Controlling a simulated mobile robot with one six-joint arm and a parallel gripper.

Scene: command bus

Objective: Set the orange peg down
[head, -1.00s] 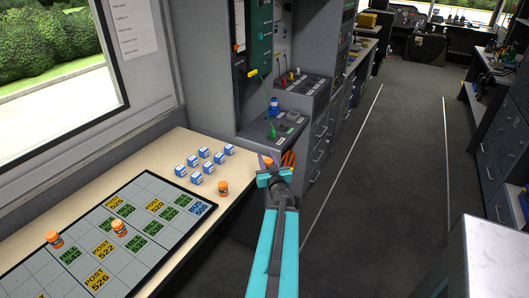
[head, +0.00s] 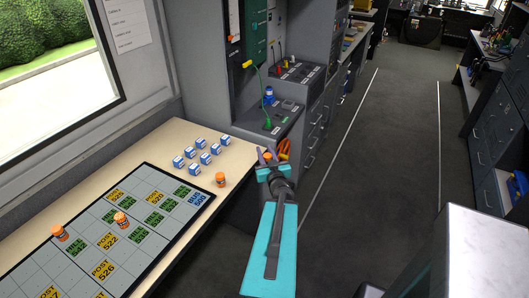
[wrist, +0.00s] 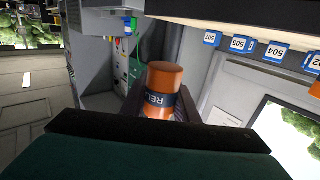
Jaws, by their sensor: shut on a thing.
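My gripper (head: 272,168) is shut on an orange peg (wrist: 162,78) with a dark label band. In the wrist view the peg sits between the dark jaws, its lower part hidden. In the head view only a bit of orange shows between the fingers, just off the table's right end. Two other orange pegs (head: 122,220) (head: 59,233) stand on the board. Another orange peg (head: 220,180) stands on the bare table to its right.
Several blue-and-white blocks (head: 203,158) stand on the table behind the board; some also show in the wrist view (wrist: 243,44). A grey console (head: 270,120) with a green cable rises beyond the table. The aisle floor (head: 375,190) to the right is open.

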